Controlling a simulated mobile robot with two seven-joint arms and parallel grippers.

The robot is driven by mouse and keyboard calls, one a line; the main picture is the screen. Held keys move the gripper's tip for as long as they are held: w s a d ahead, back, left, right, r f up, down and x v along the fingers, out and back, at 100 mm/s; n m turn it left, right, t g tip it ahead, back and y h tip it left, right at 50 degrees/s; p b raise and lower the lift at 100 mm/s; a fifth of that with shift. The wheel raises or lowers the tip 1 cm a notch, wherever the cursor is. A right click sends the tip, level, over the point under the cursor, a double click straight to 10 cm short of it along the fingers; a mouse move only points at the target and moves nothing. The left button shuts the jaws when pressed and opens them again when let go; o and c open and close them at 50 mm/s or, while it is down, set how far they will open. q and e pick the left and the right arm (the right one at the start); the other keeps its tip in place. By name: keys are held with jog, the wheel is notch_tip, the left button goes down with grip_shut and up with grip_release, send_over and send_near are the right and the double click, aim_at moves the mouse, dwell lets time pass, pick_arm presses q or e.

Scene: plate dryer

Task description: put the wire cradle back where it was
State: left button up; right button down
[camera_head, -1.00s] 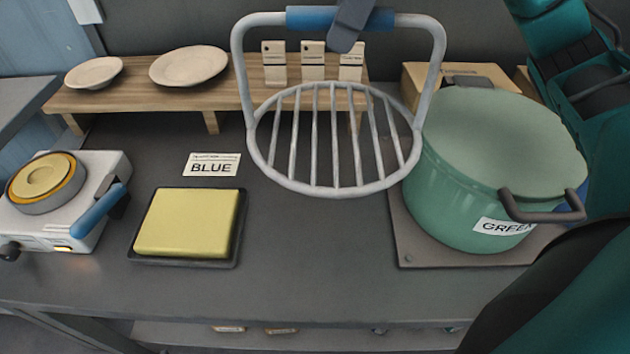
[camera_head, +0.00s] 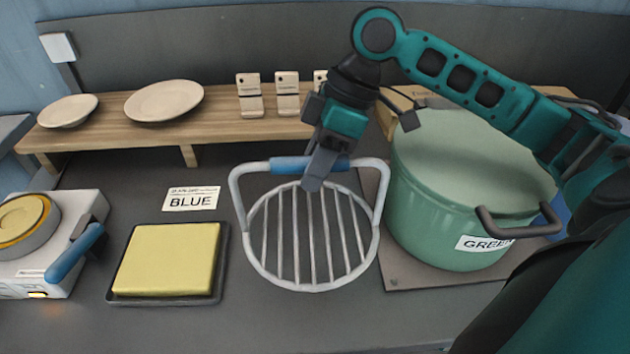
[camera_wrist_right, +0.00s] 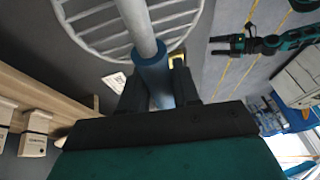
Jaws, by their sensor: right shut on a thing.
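The wire cradle (camera_head: 310,284) is a grey round rack of parallel bars with a tall handle and a blue grip (camera_head: 290,165). My right gripper (camera_head: 316,175) is shut on the blue grip from above, and the grip also shows between its fingers in the right wrist view (camera_wrist_right: 153,78). The cradle hangs level, low over the dark worktop, between the yellow block and the green pot. I cannot tell whether it touches the worktop. A card reading BLUE (camera_head: 191,199) lies to its left.
The green lidded pot (camera_head: 440,215) labelled GREEN stands close right on a brown mat (camera_head: 420,279). A yellow block (camera_head: 166,259) sits in a black tray at left, beside a white burner (camera_head: 50,271) with a blue handle. A wooden shelf (camera_head: 160,133) with plates (camera_head: 164,100) runs behind.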

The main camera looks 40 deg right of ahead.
jog(key=shift+f, duration=1.85)
jog(key=shift+f, duration=0.55)
jog(key=c, duration=0.8)
grip_release()
jog(key=shift+r, duration=0.3)
jog(key=v, duration=1.2)
jog(key=shift+r, duration=0.25)
